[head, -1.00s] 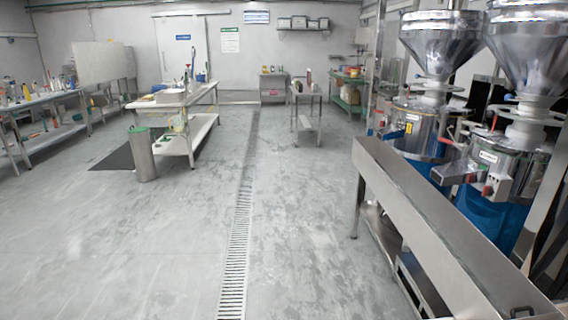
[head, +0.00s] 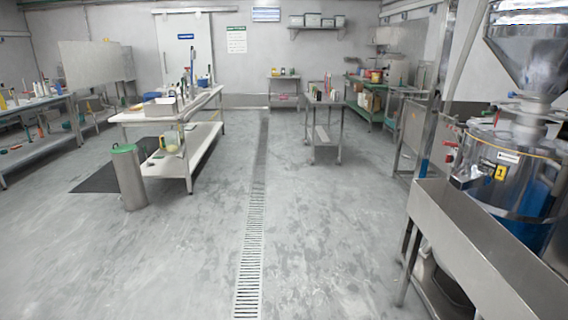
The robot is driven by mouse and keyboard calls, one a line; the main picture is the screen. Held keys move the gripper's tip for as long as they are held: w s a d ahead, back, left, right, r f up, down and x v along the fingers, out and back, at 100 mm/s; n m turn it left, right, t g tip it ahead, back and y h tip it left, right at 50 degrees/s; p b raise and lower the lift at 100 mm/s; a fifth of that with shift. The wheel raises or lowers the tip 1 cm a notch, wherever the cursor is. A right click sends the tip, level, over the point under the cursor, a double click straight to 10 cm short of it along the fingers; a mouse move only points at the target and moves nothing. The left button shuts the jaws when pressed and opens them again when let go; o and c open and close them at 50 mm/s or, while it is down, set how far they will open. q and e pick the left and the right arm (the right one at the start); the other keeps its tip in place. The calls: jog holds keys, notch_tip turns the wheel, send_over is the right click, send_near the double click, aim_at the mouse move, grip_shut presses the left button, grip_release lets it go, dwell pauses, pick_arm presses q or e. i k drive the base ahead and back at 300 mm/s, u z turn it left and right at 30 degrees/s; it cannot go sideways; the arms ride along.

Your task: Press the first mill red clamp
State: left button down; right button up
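The first mill (head: 490,175) stands at the right edge, with a yellow tag marked 1 on its steel drum. A large steel hopper (head: 535,55) sits on top of it, cut off by the picture's edge. A small red part (head: 450,150) shows on the mill's left side; it looks like a clamp handle, but it is too small to tell for sure. The mill's lower part is blue and partly hidden by a steel trough. Neither of my grippers is in view.
The long steel trough (head: 470,245) runs along the mill's front on legs. The floor ahead, with a drain grate (head: 253,230), is clear. A steel bin (head: 129,178) and a worktable (head: 185,113) stand left; a wheeled cart (head: 323,125) stands farther back.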

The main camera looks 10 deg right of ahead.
aim_at(446, 143)
jog(key=z, duration=0.35)
jog(key=i, duration=2)
jog(key=z, duration=1.55)
jog(key=i, duration=1.3)
jog(key=z, duration=0.7)
